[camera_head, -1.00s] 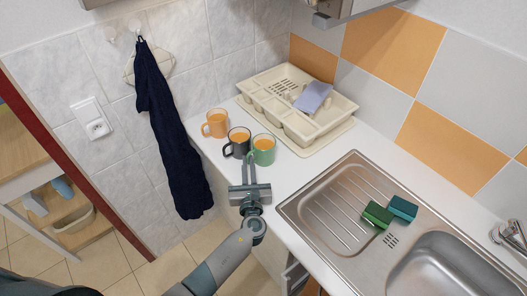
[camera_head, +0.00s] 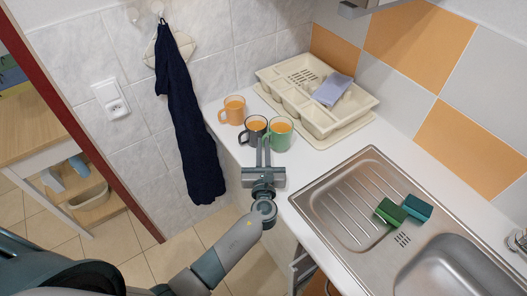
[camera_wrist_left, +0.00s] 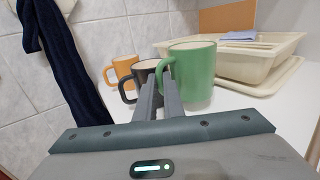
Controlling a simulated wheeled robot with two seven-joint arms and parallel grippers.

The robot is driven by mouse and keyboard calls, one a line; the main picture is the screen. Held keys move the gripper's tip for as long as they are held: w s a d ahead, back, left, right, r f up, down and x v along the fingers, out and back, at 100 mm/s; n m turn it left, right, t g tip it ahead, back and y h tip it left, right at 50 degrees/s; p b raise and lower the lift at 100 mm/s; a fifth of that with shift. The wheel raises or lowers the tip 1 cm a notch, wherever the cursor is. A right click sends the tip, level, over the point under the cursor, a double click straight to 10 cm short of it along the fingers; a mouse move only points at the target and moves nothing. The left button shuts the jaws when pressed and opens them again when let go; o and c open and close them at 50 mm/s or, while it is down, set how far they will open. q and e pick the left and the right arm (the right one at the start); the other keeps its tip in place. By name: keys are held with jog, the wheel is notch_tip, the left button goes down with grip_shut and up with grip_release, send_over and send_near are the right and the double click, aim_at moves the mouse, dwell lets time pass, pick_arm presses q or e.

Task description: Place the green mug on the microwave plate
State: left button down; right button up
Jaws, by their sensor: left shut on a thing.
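In the left wrist view, the fingers (camera_wrist_left: 162,98) meet at the handle on the left side of the green mug (camera_wrist_left: 193,75). The mug appears to rest on the counter. No microwave plate is in view. My right gripper is not in view.
A dark grey mug (camera_head: 255,124) stands close beside the green one, and an orange mug (camera_head: 233,110) is farther left. A cream dish rack (camera_head: 318,120) is behind. The steel sink (camera_head: 340,215) with two green sponges (camera_head: 390,211) is at right. A dark towel (camera_head: 188,120) hangs at left.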

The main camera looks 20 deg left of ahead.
pick_arm(q)
jog(key=s+d+r+b, duration=0.3)
jog(key=s+d+r, duration=0.2)
jog(key=d+r, duration=0.3)
jog(key=shift+s+d, duration=0.2)
jog(key=shift+d, duration=1.05)
jog(key=s+a+f+m+h+b, duration=0.3)
jog(key=s+a+h+b, duration=0.2)
jog(key=s+a+b, duration=0.6)
jog(key=s, duration=0.3)
jog(key=shift+s+a+f+m+t+h, duration=0.2)
jog(key=shift+a+f+m+t+h, duration=0.1)
jog(key=shift+f+t, duration=0.1)
